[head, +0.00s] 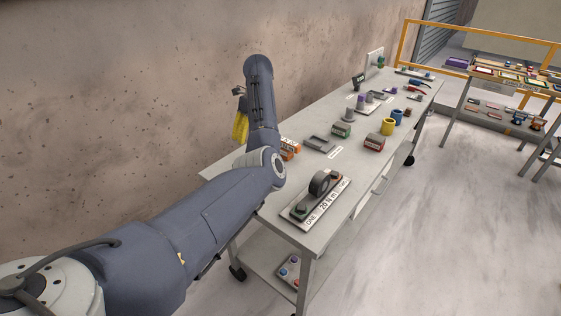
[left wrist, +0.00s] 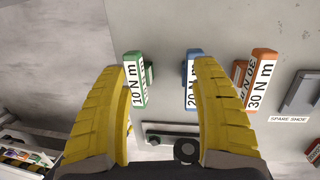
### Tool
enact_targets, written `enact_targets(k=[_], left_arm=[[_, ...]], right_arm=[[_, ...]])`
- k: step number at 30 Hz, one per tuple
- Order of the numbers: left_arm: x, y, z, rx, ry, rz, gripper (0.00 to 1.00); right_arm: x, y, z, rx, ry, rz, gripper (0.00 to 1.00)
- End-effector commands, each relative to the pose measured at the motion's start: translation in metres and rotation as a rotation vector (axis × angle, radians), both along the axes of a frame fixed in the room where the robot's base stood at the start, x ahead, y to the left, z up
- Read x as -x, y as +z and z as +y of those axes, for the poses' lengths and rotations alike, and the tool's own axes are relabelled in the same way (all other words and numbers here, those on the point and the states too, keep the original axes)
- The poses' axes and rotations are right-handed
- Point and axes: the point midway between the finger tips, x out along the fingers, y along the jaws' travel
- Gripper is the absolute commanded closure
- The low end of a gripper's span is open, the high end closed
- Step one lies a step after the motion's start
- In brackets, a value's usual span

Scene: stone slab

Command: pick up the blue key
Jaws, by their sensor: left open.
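The blue key (left wrist: 192,58), labelled 20 N m, sits on the grey bench top in the left wrist view, close beside the right-hand finger, which overlaps part of it. A green key (left wrist: 148,74), labelled 10 N m, is near the left-hand finger, and an orange key (left wrist: 261,68), labelled 30 N m, is farther right. My left gripper (left wrist: 164,72) is open with nothing between its yellow fingers. In the head view my left gripper (head: 240,125) hangs at the bench's far left end, and the blue key is hidden behind my arm. My right gripper is not in view.
A wall runs along the left.

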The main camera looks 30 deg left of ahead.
Motion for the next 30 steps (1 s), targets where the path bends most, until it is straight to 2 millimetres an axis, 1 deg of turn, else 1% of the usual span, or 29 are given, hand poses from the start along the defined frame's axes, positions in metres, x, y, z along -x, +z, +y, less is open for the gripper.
enact_targets(k=[1,3,6,8,11,15,21,30], left_arm=[[-0.009,0.008,-0.012,0.052,0.0,-0.035,0.35],[-0.018,0.015,-0.026,0.109,-0.002,-0.07,0.35],[-0.025,0.022,-0.038,0.16,-0.005,-0.1,0.35],[-0.027,0.022,-0.041,0.176,-0.005,-0.11,0.35],[-0.029,0.016,-0.043,0.185,-0.005,-0.114,0.35],[-0.028,-0.003,-0.042,0.183,-0.006,-0.112,0.35],[-0.028,-0.022,-0.042,0.179,-0.004,-0.112,0.35],[-0.028,-0.045,-0.042,0.181,-0.006,-0.113,0.35]], right_arm=[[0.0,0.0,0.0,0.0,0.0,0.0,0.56],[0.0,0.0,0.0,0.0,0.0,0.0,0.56],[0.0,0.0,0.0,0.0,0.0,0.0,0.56],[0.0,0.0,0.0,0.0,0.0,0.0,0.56],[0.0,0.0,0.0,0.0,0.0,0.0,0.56],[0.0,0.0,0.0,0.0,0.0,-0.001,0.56],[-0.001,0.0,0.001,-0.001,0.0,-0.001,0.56],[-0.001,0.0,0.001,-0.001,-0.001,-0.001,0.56]])
